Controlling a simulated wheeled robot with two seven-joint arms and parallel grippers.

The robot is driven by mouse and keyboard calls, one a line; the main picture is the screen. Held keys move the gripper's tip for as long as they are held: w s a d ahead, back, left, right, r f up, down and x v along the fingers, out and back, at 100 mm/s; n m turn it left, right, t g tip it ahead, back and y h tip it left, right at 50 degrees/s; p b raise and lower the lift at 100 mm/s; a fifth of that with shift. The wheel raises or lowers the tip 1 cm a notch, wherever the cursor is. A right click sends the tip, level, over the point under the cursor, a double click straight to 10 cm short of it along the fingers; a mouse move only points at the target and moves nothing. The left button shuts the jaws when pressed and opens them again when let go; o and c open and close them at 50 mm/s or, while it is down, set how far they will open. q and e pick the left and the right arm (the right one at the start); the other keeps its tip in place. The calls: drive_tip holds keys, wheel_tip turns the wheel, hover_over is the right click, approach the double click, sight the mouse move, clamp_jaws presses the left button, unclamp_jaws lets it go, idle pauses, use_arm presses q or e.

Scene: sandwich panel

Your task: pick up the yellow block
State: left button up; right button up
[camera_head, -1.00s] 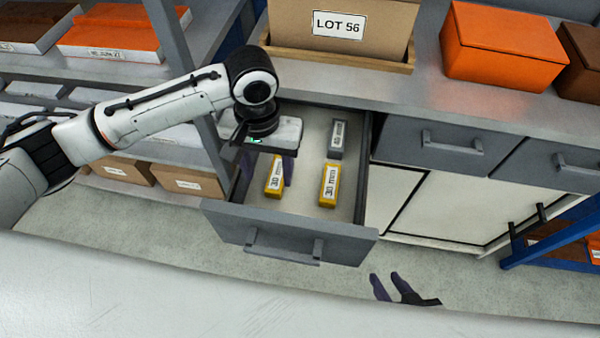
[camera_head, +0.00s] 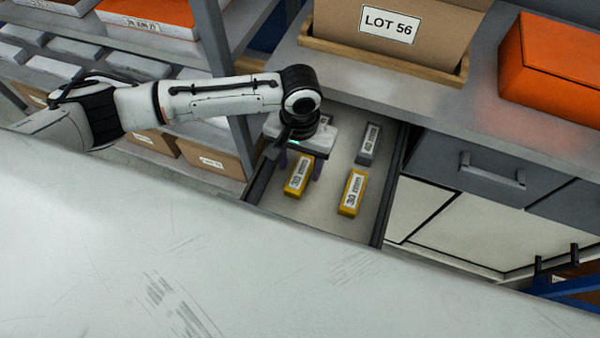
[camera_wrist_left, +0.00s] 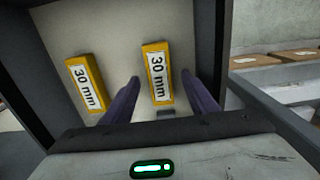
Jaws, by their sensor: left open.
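Two yellow blocks labelled "30 mm" lie in the open drawer (camera_head: 385,215). The left yellow block (camera_head: 298,176) is below and close to my left gripper (camera_head: 300,168); the right yellow block (camera_head: 352,193) lies apart from it. In the left wrist view, the first block (camera_wrist_left: 157,72) appears between and beyond the two purple fingers (camera_wrist_left: 163,90), and the other block (camera_wrist_left: 85,84) is to the left of them. My left gripper is open and empty, pointing down into the drawer. My right gripper is out of view.
A grey block (camera_head: 369,144) lies further back in the drawer; another grey one (camera_head: 325,120) is partly hidden by my wrist. A shelf post (camera_head: 226,80) stands left of the drawer. The counter above bears a "LOT 56" box (camera_head: 420,30) and an orange box (camera_head: 552,62).

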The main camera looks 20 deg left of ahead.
use_arm(q)
drive_tip(key=shift+f, duration=0.65)
drive_tip(key=c, duration=1.2)
